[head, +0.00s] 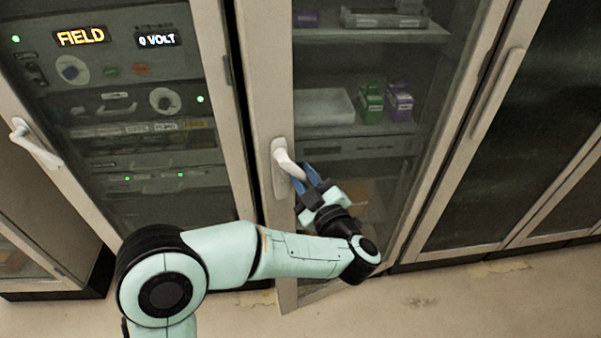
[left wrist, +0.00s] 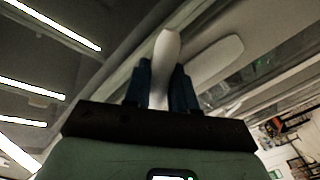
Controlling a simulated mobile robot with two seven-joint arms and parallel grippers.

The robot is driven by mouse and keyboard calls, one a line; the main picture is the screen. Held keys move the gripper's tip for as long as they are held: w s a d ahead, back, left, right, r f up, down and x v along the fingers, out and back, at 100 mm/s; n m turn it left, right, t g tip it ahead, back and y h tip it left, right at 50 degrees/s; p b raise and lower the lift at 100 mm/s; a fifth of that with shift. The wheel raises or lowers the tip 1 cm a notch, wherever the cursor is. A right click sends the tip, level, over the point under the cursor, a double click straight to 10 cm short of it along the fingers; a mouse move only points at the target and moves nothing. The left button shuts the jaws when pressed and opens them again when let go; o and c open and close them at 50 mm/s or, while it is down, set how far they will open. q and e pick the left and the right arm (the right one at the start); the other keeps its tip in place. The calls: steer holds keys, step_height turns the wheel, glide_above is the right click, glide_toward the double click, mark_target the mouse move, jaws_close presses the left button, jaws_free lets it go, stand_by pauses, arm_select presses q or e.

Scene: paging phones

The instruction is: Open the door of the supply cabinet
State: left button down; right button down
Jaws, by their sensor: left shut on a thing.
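The supply cabinet has a glass door in a beige frame (head: 266,75), with shelves of boxes behind the glass. A white lever handle (head: 286,160) sits on the left stile of this door. My left gripper (head: 306,180) has its blue fingers on the free end of the handle. In the left wrist view the handle (left wrist: 166,55) stands between the two fingers of the left gripper (left wrist: 163,85), which are shut on it. The door's lower left corner stands out from the cabinet front, so the door looks slightly ajar. My right gripper is not in view.
An equipment cabinet with lit panels (head: 120,40) and its own white handle (head: 35,145) stands to the left. Another glass-fronted cabinet (head: 497,150) stands to the right. The floor (head: 450,300) in front is clear.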

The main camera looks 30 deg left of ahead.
arm_select(q)
steer(key=shift+s+d, duration=0.4)
steer(key=shift+d, duration=0.15)
steer(key=shift+s+d+n+g+y+b, duration=0.15)
steer(key=shift+s+d+n+g+y, duration=0.15)
steer(key=shift+s+d, duration=0.35)
steer(key=shift+s+d+n+g+y+b, duration=0.15)
steer(key=shift+s+d+n+g, duration=0.15)
steer(key=shift+d, duration=0.65)
steer(key=shift+s+d+n+g+y+b, duration=0.2)
steer(key=shift+s+d+g, duration=0.25)
steer(key=shift+d, duration=0.35)
steer(key=shift+n+g+y, duration=0.55)
steer(key=shift+n+g, duration=0.05)
steer(key=shift+g, duration=0.15)
steer(key=b+v, duration=0.1)
steer(key=v, duration=0.4)
steer(key=shift+s+d, duration=0.1)
steer(key=shift+d, duration=0.25)
